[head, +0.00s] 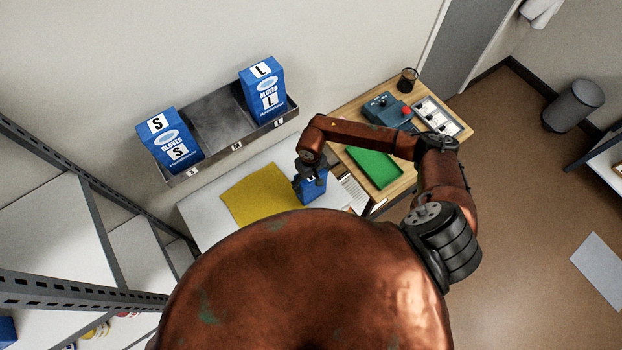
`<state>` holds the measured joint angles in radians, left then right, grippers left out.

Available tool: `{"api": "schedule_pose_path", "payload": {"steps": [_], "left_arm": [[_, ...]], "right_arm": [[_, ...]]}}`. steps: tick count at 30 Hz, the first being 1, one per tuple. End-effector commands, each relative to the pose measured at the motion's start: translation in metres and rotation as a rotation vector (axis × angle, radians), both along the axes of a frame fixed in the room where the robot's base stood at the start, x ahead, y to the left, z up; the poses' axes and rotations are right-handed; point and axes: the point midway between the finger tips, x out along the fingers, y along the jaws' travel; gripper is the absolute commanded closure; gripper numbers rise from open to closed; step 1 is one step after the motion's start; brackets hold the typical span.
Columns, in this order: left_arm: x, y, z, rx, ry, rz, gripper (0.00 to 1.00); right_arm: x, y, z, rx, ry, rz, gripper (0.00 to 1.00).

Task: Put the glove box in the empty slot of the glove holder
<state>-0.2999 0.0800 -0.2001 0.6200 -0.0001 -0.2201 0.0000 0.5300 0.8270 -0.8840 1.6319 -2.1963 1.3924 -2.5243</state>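The glove holder (216,124) is a grey metal tray on the wall with a blue S glove box (170,142) in its left slot and a blue L glove box (263,92) in its right slot. The middle slot, marked M, is empty. A third blue glove box (312,190) stands on the white bench, beside the yellow mat. My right gripper (311,174) is at the top of this box and partly covers it. Whether the fingers are closed on it is too small to tell. My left gripper is not in view.
A yellow mat (258,194) lies on the white bench below the holder. To the right, a wooden table (402,180) bears a green tray (373,167), a blue-grey device (387,109) and a dark cup (408,80). Metal shelving (70,285) stands at the left.

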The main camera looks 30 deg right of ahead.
Motion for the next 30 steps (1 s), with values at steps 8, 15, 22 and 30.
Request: {"api": "schedule_pose_path", "payload": {"steps": [8, 15, 22, 30], "left_arm": [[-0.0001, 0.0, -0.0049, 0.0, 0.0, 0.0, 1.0], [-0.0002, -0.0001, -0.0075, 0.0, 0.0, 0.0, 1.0], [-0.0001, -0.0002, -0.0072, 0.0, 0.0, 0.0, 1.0], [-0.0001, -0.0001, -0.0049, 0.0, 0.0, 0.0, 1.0]], "right_arm": [[-0.0001, -0.0001, -0.0035, -0.001, 0.0, 0.0, 0.59], [-0.0014, -0.0001, -0.0058, 0.0, 0.003, 0.0, 0.14], [-0.0007, -0.0001, -0.0049, 0.0, 0.001, 0.0, 0.03], [-0.0005, -0.0001, -0.0029, 0.0, 0.001, -0.001, 0.03]]}}
